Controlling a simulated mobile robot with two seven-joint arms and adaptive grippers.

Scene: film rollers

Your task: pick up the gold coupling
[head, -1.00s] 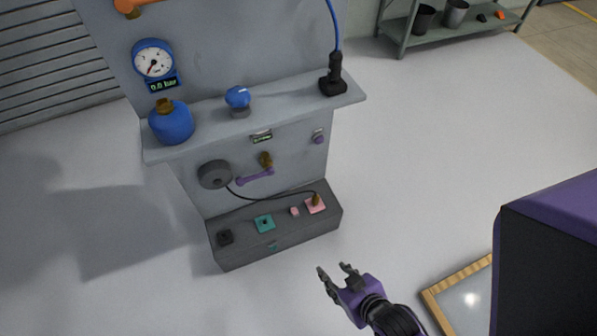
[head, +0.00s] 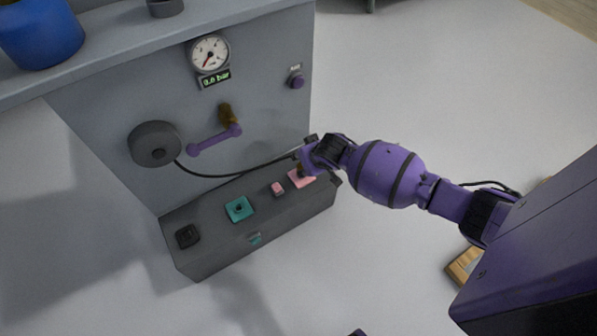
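The gold coupling (head: 299,169) is at the end of the black hose, over the pink square pad (head: 303,180) at the right end of the grey box's top. Only a small brownish-gold part of it shows; my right gripper hides the rest. My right gripper (head: 306,154) reaches in from the right and is right at the coupling. Its fingers are mostly hidden by its own wrist, so I cannot tell whether they are closed on it.
The grey box (head: 262,232) also bears a small pink block (head: 277,188), a teal pad (head: 239,209) and a black pad (head: 187,236). On the panel behind are a hose reel (head: 154,144), a gold fitting (head: 228,115), a purple lever (head: 214,140) and a gauge (head: 209,53).

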